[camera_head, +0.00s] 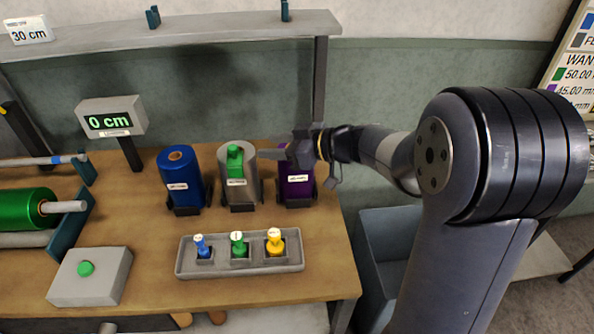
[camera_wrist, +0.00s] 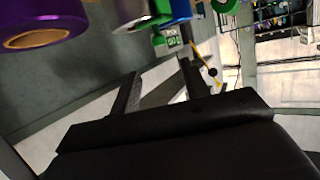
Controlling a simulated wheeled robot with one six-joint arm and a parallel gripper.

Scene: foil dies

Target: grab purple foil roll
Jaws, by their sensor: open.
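The purple foil roll (camera_head: 296,185) stands upright at the right end of a row of rolls on the wooden bench, with a white label on its front. My gripper (camera_head: 275,154) is in front of its upper part and hides its top in the head view. In the wrist view the purple roll (camera_wrist: 40,28) shows at the upper left, with its brown core end visible. My gripper (camera_wrist: 160,88) is open there, with nothing between its fingers, and the roll lies apart from them.
A grey tray (camera_head: 220,268) holds small coloured dies in front. A shelf (camera_head: 180,33) hangs behind. A grey bin (camera_head: 385,222) stands right of the bench.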

